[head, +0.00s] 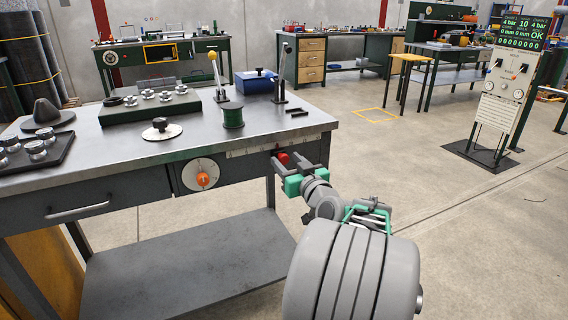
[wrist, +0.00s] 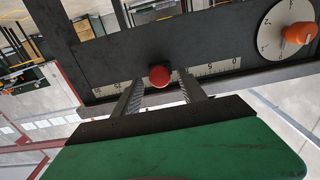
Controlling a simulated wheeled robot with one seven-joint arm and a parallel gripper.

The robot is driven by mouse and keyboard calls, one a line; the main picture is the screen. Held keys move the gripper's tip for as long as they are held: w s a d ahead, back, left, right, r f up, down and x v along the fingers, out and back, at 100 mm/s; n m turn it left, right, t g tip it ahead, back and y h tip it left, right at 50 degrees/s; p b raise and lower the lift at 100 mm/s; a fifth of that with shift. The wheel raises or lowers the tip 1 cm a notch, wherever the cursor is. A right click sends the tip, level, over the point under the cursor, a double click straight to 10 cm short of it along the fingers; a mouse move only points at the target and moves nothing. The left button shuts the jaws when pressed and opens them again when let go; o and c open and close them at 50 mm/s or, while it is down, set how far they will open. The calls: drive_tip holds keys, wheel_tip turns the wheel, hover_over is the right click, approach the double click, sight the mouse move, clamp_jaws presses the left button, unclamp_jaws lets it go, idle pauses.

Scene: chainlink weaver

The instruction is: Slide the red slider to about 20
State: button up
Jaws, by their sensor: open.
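The red slider (head: 283,158) is a small round knob on the front edge of the grey workbench. It sits in a slot along a pale scale strip (head: 250,149). In the wrist view the red slider (wrist: 159,76) appears between the tips of my gripper (wrist: 160,79), one finger on each side. My gripper (head: 287,170) is open and no finger clearly touches the knob. The scale (wrist: 218,67) shows a 0 and a 5 to the right of the knob in the wrist view. The marks at the knob are hidden, so its value cannot be read.
A white dial with an orange knob (head: 203,179) is left of the slider on the bench front. Two upright levers (head: 280,72), a green spool (head: 232,115) and a blue box (head: 256,80) stand on the bench top (head: 205,135).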

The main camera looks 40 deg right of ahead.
drive_tip(key=shift+x, duration=1.2)
clamp_jaws()
drive_tip(key=shift+f, duration=0.1)
idle(0.4)
